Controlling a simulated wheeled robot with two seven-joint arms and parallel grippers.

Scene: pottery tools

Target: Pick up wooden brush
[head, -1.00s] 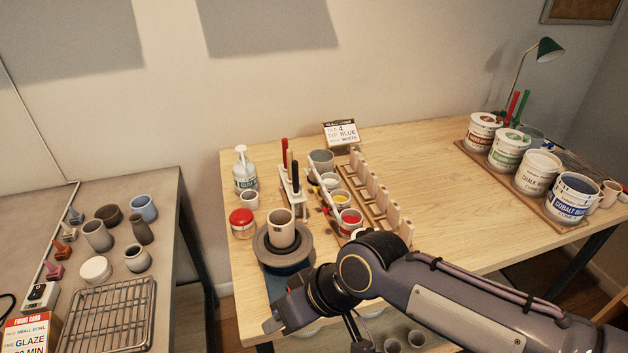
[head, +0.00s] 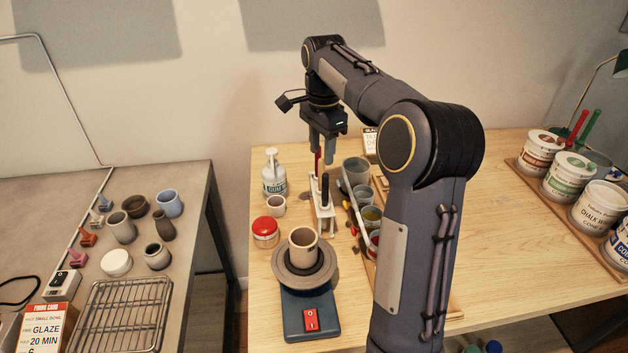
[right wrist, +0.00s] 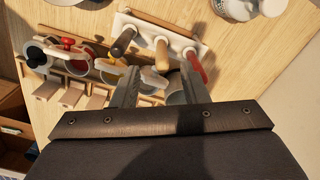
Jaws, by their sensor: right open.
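A white tool holder (head: 325,218) on the wooden table carries upright tools. In the right wrist view, the holder (right wrist: 185,36) has a black handle (right wrist: 124,41), a light wooden brush handle (right wrist: 162,55) in the middle and a red handle (right wrist: 197,67). My right gripper (head: 322,155) is open above the holder, pointing down. In the right wrist view, the wooden handle shows between the open fingers (right wrist: 160,70), not gripped. In the head view the wooden handle is mostly hidden by the gripper and other tools. My left gripper is out of view.
A pottery wheel (head: 290,278) with a clay cup (head: 303,246) stands in front of the holder. A red-lidded jar (head: 265,232) and a white pump bottle (head: 273,175) are at left. Paint cups (head: 371,218) stand close at right, partly behind my arm.

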